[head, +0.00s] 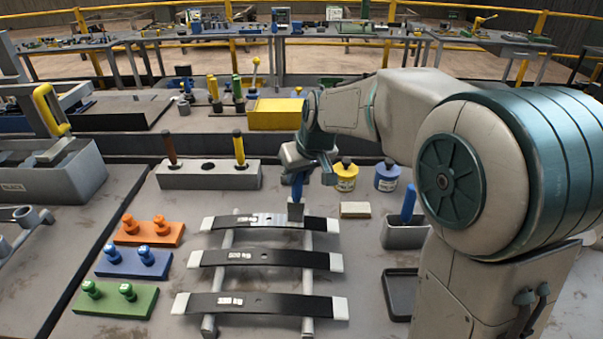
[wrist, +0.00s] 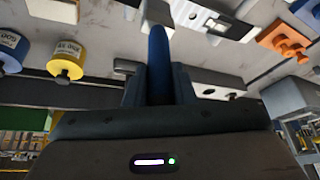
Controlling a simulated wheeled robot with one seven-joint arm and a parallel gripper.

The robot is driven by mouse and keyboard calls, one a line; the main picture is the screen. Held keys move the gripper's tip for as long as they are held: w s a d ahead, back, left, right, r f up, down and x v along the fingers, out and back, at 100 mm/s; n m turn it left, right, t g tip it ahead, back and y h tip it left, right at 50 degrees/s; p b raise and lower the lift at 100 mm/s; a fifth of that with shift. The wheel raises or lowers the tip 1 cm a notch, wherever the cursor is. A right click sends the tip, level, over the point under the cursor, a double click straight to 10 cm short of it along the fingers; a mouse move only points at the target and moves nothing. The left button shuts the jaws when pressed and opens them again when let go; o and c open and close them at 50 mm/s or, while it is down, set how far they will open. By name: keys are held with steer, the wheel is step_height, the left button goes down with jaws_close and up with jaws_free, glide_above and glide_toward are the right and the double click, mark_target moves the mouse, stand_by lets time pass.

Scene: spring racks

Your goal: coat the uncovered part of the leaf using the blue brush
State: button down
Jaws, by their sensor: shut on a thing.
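Three dark curved leaves with pale ends lie across a rack of two light rails. The farthest leaf (head: 231,222) has a bare light-grey patch (head: 268,219) near its middle, with dark surface on both sides. My gripper (head: 297,172) is shut on the blue handle of the blue brush (head: 298,188), also upright between the fingers in the wrist view (wrist: 158,60). The brush's wide grey head (head: 296,211) is at the farthest leaf, right of the patch. I cannot tell whether the bristles touch it. The middle leaf (head: 290,259) and nearest leaf (head: 275,306) look dark.
A grey holder (head: 208,178) with brown and yellow handles stands behind the rack. Yellow (head: 345,178) and blue (head: 387,178) cans stand behind right. A blue-handled tool stands in a grey box (head: 404,237). Orange (head: 148,233), blue (head: 133,264) and green (head: 115,302) peg blocks lie left.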

steer(key=shift+a, duration=0.65)
steer(key=shift+d+f+b, duration=0.2)
steer(key=shift+d+b, duration=0.2)
steer(key=shift+d, duration=0.8)
steer(key=shift+a+r+p, duration=0.25)
steer(key=shift+a+p, duration=0.1)
steer(key=shift+a, duration=0.9)
steer(key=shift+d+f+b, duration=0.2)
steer(key=shift+d+b, duration=0.25)
steer(key=shift+d, duration=0.85)
steer(key=shift+r, duration=0.1)
steer(key=shift+d+r+p, duration=0.15)
steer(key=shift+r+p, duration=1.85)
steer(key=shift+r, duration=0.95)
